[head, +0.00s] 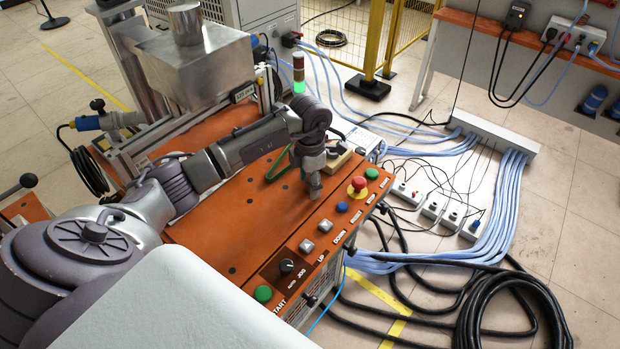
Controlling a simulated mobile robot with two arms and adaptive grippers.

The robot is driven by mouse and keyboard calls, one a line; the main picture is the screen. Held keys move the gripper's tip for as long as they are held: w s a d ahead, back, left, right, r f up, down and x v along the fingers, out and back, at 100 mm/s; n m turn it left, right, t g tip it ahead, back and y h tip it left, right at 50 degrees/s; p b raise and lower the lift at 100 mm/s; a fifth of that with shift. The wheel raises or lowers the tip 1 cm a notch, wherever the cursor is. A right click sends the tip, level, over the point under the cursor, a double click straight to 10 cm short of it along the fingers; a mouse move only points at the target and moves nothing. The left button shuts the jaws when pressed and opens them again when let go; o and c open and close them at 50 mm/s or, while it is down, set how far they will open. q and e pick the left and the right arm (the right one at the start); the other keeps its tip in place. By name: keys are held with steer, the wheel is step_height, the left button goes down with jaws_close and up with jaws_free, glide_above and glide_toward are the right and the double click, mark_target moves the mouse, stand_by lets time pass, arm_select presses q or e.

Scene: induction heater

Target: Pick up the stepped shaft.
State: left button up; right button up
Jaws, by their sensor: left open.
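My left arm reaches in from the left over the orange-brown top of the induction heater (225,225). My left gripper (315,188) points down above the panel's back part, to the left of the red emergency stop button. It looks small and grey here, and the gap between its fingers is hard to make out. I cannot pick out the stepped shaft; it may be hidden by the gripper or arm. A tan block (339,160) lies just behind the gripper, partly covered by it. My right gripper is not in view.
A red emergency stop (357,184) and several buttons line the panel's right edge. A metal box (195,65) stands at the back left. A signal tower (299,75) glows green. Black cables (510,310) and blue hoses cover the floor at right.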

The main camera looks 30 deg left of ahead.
arm_select(q)
jaws_close()
steer(key=shift+r, duration=0.1)
stand_by(0.3)
